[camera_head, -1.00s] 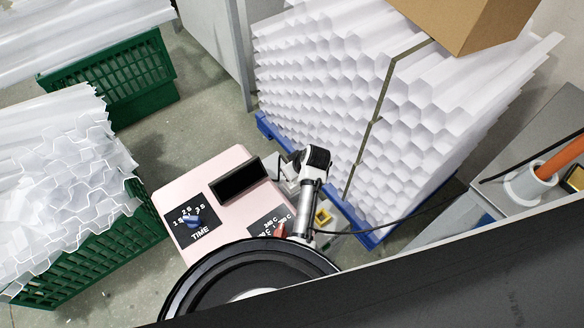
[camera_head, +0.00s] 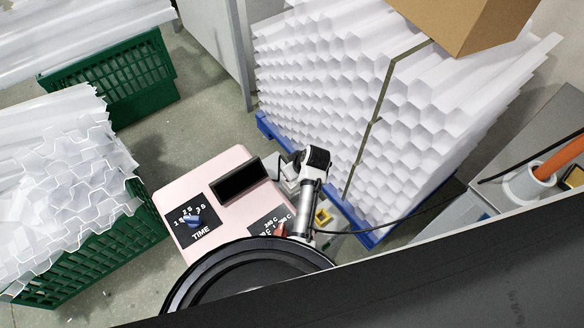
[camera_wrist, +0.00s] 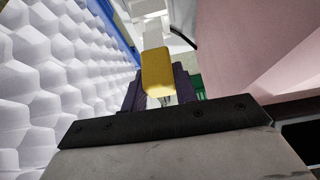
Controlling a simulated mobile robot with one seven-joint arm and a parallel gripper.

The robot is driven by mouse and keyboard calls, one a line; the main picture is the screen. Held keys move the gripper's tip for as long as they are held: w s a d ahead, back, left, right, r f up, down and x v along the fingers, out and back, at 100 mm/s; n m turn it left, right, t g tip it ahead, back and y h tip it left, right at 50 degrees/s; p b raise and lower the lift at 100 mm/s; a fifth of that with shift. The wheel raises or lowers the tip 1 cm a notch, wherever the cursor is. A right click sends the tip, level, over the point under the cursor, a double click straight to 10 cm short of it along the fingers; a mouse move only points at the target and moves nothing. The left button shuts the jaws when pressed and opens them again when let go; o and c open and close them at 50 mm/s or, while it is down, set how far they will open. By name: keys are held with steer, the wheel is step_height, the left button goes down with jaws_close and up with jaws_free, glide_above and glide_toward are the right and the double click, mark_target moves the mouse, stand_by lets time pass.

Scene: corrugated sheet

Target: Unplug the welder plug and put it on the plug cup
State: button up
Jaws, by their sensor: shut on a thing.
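In the wrist view my gripper (camera_wrist: 159,92) is shut on the yellow welder plug (camera_wrist: 157,70), which sits between its two dark fingers. A pale block (camera_wrist: 153,36) lies just beyond the plug; I cannot tell whether they touch. I cannot identify the plug cup for certain.
A tall stack of white corrugated sheets (camera_head: 340,100) on a blue pallet (camera_head: 375,237) stands close behind my arm. Green crates (camera_head: 90,255) stand on the left. A white cup (camera_head: 525,187) holding an orange rod is at the right. A black cable (camera_head: 400,213) runs rightward.

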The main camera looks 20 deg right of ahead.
steer(key=shift+f+b, duration=1.4)
steer(key=shift+f, duration=0.7)
steer(key=o, duration=1.1)
steer(key=shift+r, duration=0.1)
steer(key=shift+c, duration=0.2)
steer(key=b+v, duration=0.1)
steer(key=v, duration=1.2)
steer(key=shift+s+r, duration=0.15)
steer(key=shift+r, duration=0.25)
